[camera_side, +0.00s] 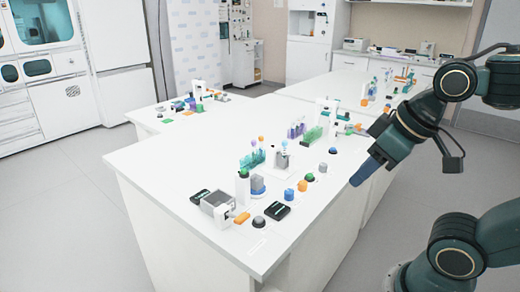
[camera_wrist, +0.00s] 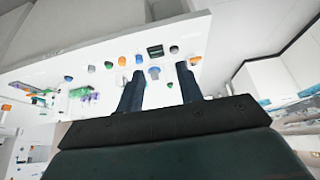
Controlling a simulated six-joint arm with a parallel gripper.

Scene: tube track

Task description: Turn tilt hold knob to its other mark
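Several small round knobs line the front of the white bench. In the side view they include a blue one (camera_side: 289,194), an orange one (camera_side: 302,185), a green one (camera_side: 310,177) and a grey one (camera_side: 322,167). I cannot tell which is the tilt hold knob, and no marks are readable. My gripper (camera_side: 356,182) hangs in the air off the bench's right edge, apart from the knobs. In the wrist view my gripper (camera_wrist: 160,70) has its two fingers spread with nothing held between them. A blue knob (camera_wrist: 139,59) and an orange knob (camera_wrist: 122,61) show beyond them.
The white bench (camera_side: 150,180) carries a grey box device (camera_side: 216,208), a black square pad (camera_side: 278,211), a dark dome (camera_side: 258,221), teal tubes (camera_side: 252,159) and a green rack (camera_side: 312,135). The bench's front left top is bare. More benches stand behind.

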